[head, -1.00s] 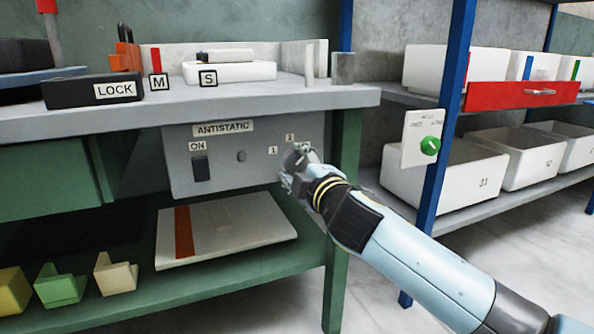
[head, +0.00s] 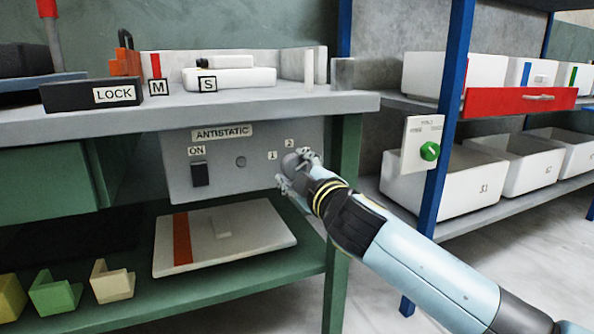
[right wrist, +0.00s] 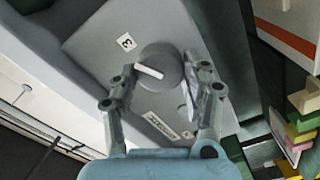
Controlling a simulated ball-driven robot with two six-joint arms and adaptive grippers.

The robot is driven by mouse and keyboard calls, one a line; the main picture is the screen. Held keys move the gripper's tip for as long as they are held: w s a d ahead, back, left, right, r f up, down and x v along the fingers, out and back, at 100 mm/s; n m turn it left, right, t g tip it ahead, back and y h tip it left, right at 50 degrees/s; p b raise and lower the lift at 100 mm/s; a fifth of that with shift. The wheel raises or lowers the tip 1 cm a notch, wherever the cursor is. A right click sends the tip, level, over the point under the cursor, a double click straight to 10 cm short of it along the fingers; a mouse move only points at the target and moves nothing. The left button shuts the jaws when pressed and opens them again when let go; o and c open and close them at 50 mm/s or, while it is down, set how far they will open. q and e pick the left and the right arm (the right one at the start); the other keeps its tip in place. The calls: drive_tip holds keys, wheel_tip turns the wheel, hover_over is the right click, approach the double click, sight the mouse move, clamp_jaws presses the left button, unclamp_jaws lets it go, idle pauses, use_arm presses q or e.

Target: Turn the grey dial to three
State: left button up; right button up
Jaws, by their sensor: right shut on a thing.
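The grey dial (right wrist: 160,64) shows in the right wrist view as a round knob with a white pointer line, on the grey antistatic panel (right wrist: 92,48). The pointer lies left of the knob's middle, and the label 3 (right wrist: 126,42) is up and left of the knob. My right gripper (right wrist: 163,85) has one finger on each side of the dial and is shut on it. In the head view my right gripper (head: 296,172) is at the panel's right part and hides much of the dial. Labels 1 (head: 272,155) and 2 (head: 289,142) show beside it. My left gripper is out of view.
A black ON switch (head: 200,174) is on the panel's left. The grey worktop (head: 250,105) overhangs the panel, and a green shelf (head: 240,269) with a white plate (head: 255,228) lies below. A green table leg (head: 342,190) and blue rack post (head: 442,150) stand to the right.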

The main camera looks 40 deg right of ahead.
drive_tip(key=o, duration=1.2)
drive_tip(key=shift+c, duration=0.2)
drive_tip(key=v, duration=1.2)
